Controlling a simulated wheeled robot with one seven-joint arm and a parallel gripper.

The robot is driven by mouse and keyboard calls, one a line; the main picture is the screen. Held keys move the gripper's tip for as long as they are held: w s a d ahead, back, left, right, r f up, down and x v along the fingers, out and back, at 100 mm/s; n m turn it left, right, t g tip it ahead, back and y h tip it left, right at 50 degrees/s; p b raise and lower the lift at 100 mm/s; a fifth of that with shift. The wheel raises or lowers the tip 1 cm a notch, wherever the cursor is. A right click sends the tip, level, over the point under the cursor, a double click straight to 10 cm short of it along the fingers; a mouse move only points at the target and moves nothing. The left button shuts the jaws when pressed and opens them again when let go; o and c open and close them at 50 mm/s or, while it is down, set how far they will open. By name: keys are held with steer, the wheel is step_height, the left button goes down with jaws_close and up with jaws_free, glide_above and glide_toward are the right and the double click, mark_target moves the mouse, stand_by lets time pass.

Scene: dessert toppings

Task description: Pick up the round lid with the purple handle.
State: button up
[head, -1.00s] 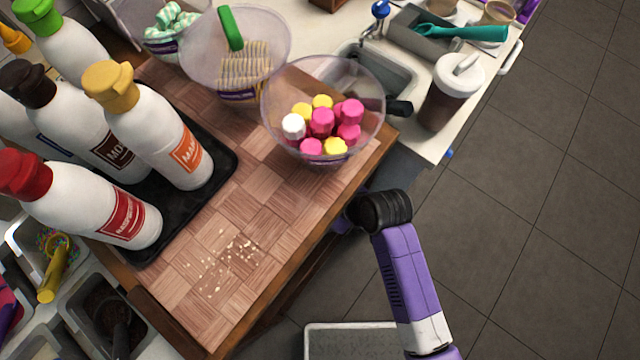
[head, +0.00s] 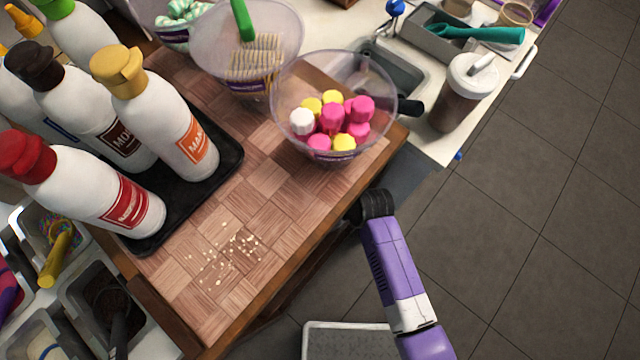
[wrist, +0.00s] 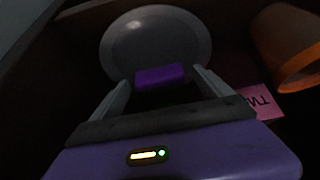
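The round lid (wrist: 155,38) is a pale grey disc in the dim wrist view, at the upper middle. Its purple handle (wrist: 160,76) faces my gripper. My gripper (wrist: 161,78) is open, with one finger on each side of the handle and dark gaps showing between. I cannot tell how far the handle reaches in between the fingers. In the head view my arm reaches under the wooden counter's edge, so the gripper and lid are hidden there.
In the wrist view an orange cup-like object (wrist: 290,45) and a pink label (wrist: 258,101) lie to the right in a dark space. Above, the wooden counter (head: 200,300) carries bottles and clear bowls (head: 335,110) of sweets. Open floor (head: 560,220) lies to the right.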

steer(key=c, duration=1.3)
steer(key=shift+r, duration=0.1)
